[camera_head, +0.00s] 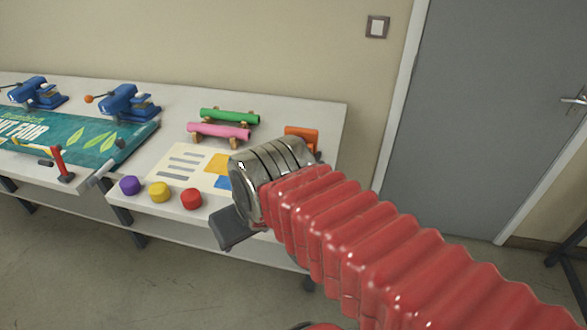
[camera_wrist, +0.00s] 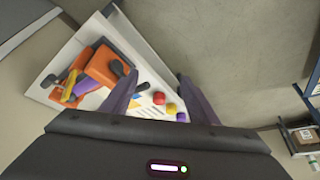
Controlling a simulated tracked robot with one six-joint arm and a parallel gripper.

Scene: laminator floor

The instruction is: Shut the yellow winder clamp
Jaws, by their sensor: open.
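A thin yellow bar (camera_head: 34,149) with a dark end lies over the teal banner at the left of the bench in the head view, beside a red upright handle (camera_head: 59,160). It may be the yellow clamp; I cannot tell whether it is shut. My gripper (camera_head: 235,228) is at the bench's front edge, right of that bar and well apart from it, mostly hidden behind my arm. In the wrist view, my gripper (camera_wrist: 157,80) has its two fingers spread, with nothing between them. An orange device (camera_wrist: 100,65) with dark knobs, yellow and purple parts lies to their left.
Purple (camera_head: 130,185), yellow (camera_head: 159,191) and red (camera_head: 191,197) knobs line the front edge. Green (camera_head: 230,116) and pink (camera_head: 219,132) rolls rest on holders behind. Two blue devices (camera_head: 128,103) stand at the back left. A grey door (camera_head: 480,110) is at right.

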